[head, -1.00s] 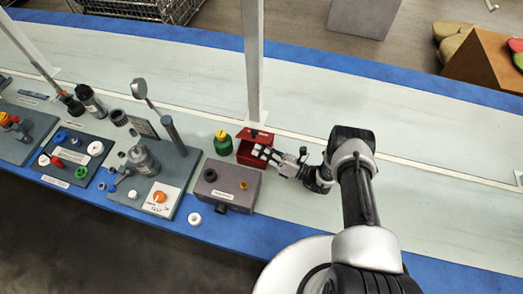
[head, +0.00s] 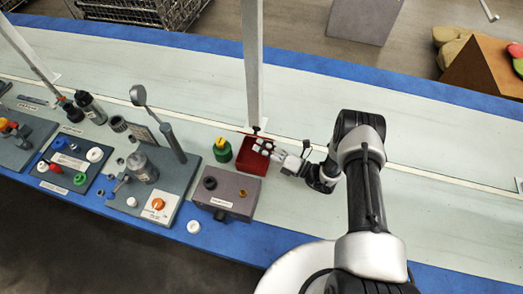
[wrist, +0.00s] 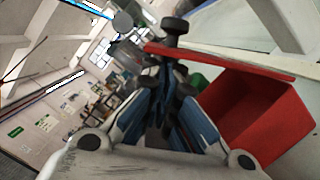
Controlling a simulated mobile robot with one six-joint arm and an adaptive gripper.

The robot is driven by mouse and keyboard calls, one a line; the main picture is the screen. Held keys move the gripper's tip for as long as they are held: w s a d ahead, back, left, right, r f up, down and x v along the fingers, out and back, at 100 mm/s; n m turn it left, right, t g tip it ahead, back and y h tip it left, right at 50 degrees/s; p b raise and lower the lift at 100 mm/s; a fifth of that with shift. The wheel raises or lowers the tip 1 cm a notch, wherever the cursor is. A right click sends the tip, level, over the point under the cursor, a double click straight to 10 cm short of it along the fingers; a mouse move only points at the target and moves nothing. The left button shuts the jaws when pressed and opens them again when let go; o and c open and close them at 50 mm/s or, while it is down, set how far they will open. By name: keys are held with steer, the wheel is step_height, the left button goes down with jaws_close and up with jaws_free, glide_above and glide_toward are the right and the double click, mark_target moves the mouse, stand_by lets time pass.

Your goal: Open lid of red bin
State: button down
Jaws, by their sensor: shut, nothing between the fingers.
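The red bin (head: 251,164) stands near the middle of the bench in the head view, and its open inside shows. In the wrist view the bin (wrist: 271,124) is at the right. Its red lid (wrist: 222,62) shows nearly edge-on, raised along one side of the bin, with a dark knob (wrist: 175,25) sticking out from it. In the head view the lid is only a thin strip at the bin's far edge. My gripper (head: 263,147) is shut and empty, over the bin's far right part, close to the lid. Whether it touches the lid I cannot tell.
A green container with a yellow top (head: 222,149) stands just left of the bin. A grey box (head: 226,193) is in front of it. A white post (head: 253,65) rises right behind the bin. The bench is clear to the right past my arm.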

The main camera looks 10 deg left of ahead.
steer(key=w+r+m, duration=0.1)
steer(key=w+m, duration=0.1)
steer(key=shift+d+r+m+h, duration=0.15)
steer(key=shift+r+m+h, duration=0.15)
steer(key=shift+r, duration=0.1)
steer(key=shift+w+d+r+m+h, duration=0.1)
steer(key=shift+w+r+m+h, duration=0.15)
steer(key=shift+w+m, duration=0.3)
steer(key=shift+w+d+r+m+h, duration=0.15)
steer(key=shift+w+r+m, duration=0.15)
steer(key=shift+w+m, duration=0.25)
steer(key=shift+s+a, duration=0.1)
